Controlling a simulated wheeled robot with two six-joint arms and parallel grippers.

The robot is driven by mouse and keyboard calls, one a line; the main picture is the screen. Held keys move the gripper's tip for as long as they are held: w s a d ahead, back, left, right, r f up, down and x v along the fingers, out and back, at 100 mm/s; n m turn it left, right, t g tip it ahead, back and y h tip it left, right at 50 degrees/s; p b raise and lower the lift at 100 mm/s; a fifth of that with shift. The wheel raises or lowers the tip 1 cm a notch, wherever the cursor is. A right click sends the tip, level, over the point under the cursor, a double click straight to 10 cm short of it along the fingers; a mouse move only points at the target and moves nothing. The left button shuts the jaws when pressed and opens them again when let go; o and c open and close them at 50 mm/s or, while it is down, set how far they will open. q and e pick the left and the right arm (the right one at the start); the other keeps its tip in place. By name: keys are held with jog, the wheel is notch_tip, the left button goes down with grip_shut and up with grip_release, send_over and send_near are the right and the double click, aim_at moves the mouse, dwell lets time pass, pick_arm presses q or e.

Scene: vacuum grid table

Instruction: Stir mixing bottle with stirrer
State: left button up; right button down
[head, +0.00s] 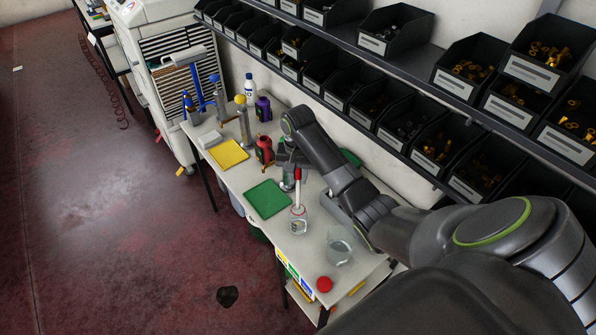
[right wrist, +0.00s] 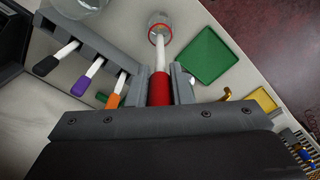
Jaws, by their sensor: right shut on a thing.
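My right gripper (head: 297,182) is shut on the red handle of a stirrer (head: 298,196), whose white shaft points down. In the right wrist view, my right gripper (right wrist: 160,85) has a finger on each side of the stirrer's red handle (right wrist: 159,88). The shaft's far end overlaps the red-ringed mouth of a small clear mixing bottle (right wrist: 160,19). This bottle (head: 298,227) stands on the table near its front edge. I cannot tell how far the tip reaches inside. My left gripper is not in view.
A grey rack (right wrist: 95,42) holds black-, purple- and orange-handled stirrers beside my right gripper. A larger clear vessel (head: 340,252) and a red round object (head: 324,284) are nearby. Green (head: 267,199) and yellow (head: 228,154) trays lie further left. Shelved bins (head: 467,70) line the wall.

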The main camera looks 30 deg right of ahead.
aim_at(298, 199)
jog(key=shift+f+b, duration=2.15)
jog(key=shift+f, duration=3.2)
